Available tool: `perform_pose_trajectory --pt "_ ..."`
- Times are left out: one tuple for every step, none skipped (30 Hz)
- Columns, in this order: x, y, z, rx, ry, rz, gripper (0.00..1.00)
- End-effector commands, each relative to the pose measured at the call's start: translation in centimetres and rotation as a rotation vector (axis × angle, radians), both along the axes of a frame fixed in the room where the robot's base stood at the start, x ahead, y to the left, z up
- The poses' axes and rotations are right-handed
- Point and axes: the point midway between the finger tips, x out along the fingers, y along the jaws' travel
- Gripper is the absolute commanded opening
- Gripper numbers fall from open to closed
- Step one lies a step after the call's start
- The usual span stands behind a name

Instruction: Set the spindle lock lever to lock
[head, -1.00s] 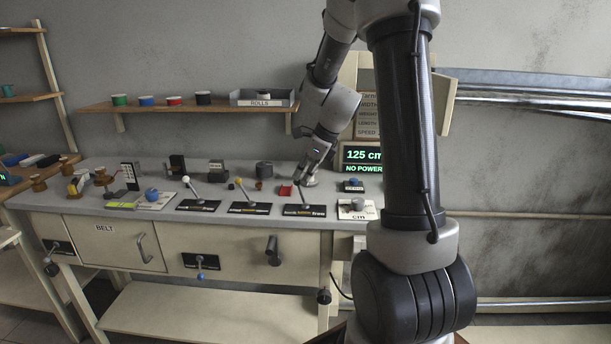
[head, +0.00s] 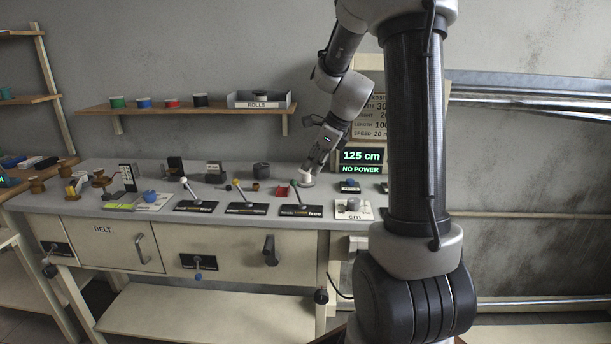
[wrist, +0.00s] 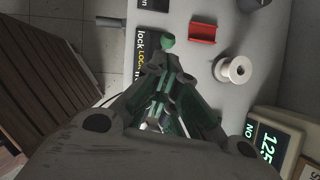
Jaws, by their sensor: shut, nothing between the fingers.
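The lever with the green knob (head: 293,183) stands at the right end of a row of three levers. Its black plate (head: 301,211) ends in "free" on the right, and its arm tilts up and left. My gripper (head: 308,174) is shut and empty, above the bench behind the lever. The fingertips also show in the wrist view (wrist: 163,66); whether they touch the knob cannot be told. The lever base is hidden there.
A white spool (wrist: 235,70) and a red bracket (wrist: 202,33) lie close to the gripper. The display (head: 362,160) reads "125 cm, NO POWER". Levers with yellow (head: 236,182) and white (head: 184,180) knobs stand to the left. A shelf (head: 190,108) hangs behind.

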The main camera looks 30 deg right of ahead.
Motion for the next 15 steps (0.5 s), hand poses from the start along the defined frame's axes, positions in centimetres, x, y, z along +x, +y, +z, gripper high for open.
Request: perform_pose_trajectory --pt "-0.2 -0.1 1.4 -0.003 -0.007 0.001 0.0" --pt "-0.4 -0.2 2.1 -0.002 -0.006 0.0 0.0" --pt "-0.6 -0.3 2.9 -0.003 -0.006 0.001 0.0" --pt "-0.8 -0.4 3.5 -0.002 -0.005 0.001 0.0" --pt "-0.9 -0.5 4.1 -0.002 -0.005 0.0 0.0" --pt "-1.1 -0.5 4.9 -0.002 -0.005 0.0 0.0" --pt "-1.2 -0.6 5.4 -0.002 -0.005 0.0 0.0" --pt "-1.4 -0.6 5.8 -0.002 -0.004 0.001 0.0" --pt "-1.5 -0.7 6.4 -0.001 -0.003 0.001 0.0" --pt "-1.6 -0.7 6.7 -0.002 -0.003 0.001 0.0" --pt "-1.7 -0.8 7.0 -0.001 -0.002 0.0 0.0" --pt "-1.7 -0.8 7.4 0.0 -0.002 0.001 0.0" --pt "-1.8 -0.8 7.6 -0.001 -0.002 0.0 0.0" --pt "-1.8 -0.8 7.7 0.0 -0.002 0.001 0.0" --pt "-1.9 -0.9 7.9 0.0 -0.002 0.001 0.0"
